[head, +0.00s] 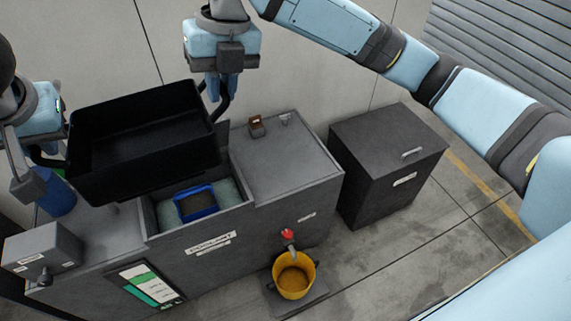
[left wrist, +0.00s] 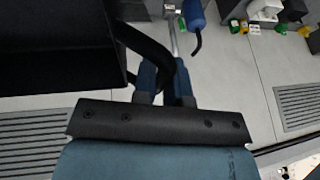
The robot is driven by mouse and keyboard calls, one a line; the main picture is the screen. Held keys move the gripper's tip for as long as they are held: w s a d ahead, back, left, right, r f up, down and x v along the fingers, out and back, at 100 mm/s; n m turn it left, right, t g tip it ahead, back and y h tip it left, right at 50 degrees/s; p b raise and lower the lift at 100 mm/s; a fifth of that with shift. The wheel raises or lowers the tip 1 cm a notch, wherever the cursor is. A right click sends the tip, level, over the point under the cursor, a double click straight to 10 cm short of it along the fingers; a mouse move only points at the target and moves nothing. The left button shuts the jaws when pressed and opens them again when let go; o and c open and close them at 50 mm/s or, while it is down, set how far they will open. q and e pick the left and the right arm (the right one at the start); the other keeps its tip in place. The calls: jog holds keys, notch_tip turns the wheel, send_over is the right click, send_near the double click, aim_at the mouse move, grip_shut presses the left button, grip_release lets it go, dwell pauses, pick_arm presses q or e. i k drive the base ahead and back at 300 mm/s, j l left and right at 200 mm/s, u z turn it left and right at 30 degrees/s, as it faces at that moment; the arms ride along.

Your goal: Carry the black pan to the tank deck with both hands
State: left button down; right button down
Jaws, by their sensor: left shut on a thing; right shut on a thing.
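The black pan (head: 140,140), a deep open tray with a handle at each end, is held above the left part of the grey coolant tank. It looks slightly tilted and its visible inside looks empty. My left gripper (head: 60,158) is shut on its left handle, partly hidden in the head view. The left wrist view shows the dark loop handle at the fingers (left wrist: 166,82) and the pan (left wrist: 55,50) beside them. My right gripper (head: 222,98) is shut on the right handle. The tank deck (head: 278,160) is the flat grey top, right of an open well.
A blue tray (head: 197,216) sits in the open well below the pan. A small brown block (head: 257,126) stands on the deck. A yellow bucket (head: 294,276) stands under a red-handled tap. A dark cabinet (head: 385,165) stands right; a blue cylinder (head: 57,195) is left.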

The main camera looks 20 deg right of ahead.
aim_at(283, 175)
jog(key=k+l, duration=0.1)
jog(key=l, duration=0.5)
jog(key=k+l, duration=0.1)
jog(key=l, duration=0.45)
jog(key=k+l, duration=0.1)
jog(key=l, duration=0.5)
